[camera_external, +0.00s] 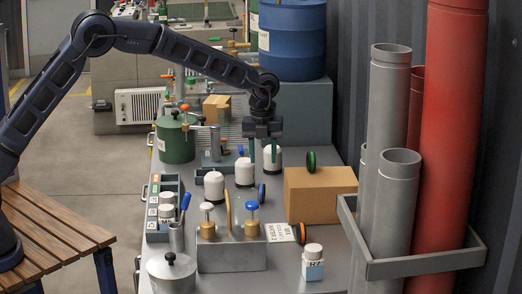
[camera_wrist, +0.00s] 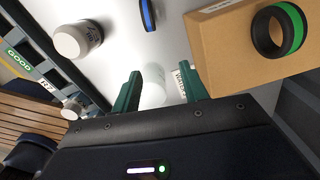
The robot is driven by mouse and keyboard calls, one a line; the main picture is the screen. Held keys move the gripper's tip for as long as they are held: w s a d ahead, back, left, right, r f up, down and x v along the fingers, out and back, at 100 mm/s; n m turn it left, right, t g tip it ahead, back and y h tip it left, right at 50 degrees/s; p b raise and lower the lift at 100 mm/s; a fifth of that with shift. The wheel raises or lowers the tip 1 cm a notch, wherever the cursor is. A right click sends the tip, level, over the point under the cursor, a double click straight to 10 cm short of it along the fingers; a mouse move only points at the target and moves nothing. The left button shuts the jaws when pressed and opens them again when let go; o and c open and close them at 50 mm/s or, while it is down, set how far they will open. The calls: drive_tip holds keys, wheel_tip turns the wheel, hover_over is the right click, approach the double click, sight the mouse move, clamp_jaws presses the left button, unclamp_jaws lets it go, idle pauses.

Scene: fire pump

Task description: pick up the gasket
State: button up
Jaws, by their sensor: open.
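Several black rings could be the gasket, and no label tells which. A black ring with a green band (camera_external: 311,161) is upright at the cardboard box's edge; it also shows at the upper right of the wrist view (camera_wrist: 292,28). A black ring with a blue face (camera_external: 262,193) stands on the bench left of the box. A blue ring edge (camera_wrist: 148,15) shows at the top of the wrist view. My gripper (camera_external: 262,150) is open above the bench, left of the green-banded ring.
The cardboard box (camera_external: 322,197) stands right of my gripper. White-capped bottles (camera_external: 214,187) stand close by on the grey bench. A pump block with two valves (camera_external: 231,248) is nearer the camera. A blue drum (camera_external: 291,40) is behind; grey pipes (camera_external: 386,100) are at right.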

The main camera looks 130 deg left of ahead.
sight(261, 185)
drive_tip(key=s+a+f, duration=0.1)
drive_tip(key=a, duration=0.1)
drive_tip(key=s+a+f, duration=0.1)
drive_tip(key=s+f, duration=0.1)
drive_tip(key=shift+a+f, duration=0.25)
drive_tip(key=shift+a, duration=0.15)
drive_tip(key=shift+s+a+f+m, duration=0.1)
drive_tip(key=shift+f+m, duration=0.1)
drive_tip(key=shift+m, duration=0.1)
wheel_tip(261, 185, down, 5)
drive_tip(key=shift+r, duration=0.1)
drive_tip(key=shift+s+d+f, duration=0.1)
drive_tip(key=shift+d+f, duration=0.1)
drive_tip(key=shift+f, duration=1.2)
drive_tip(key=shift+d+f, duration=0.15)
drive_tip(key=shift+f, duration=1.2)
clamp_jaws()
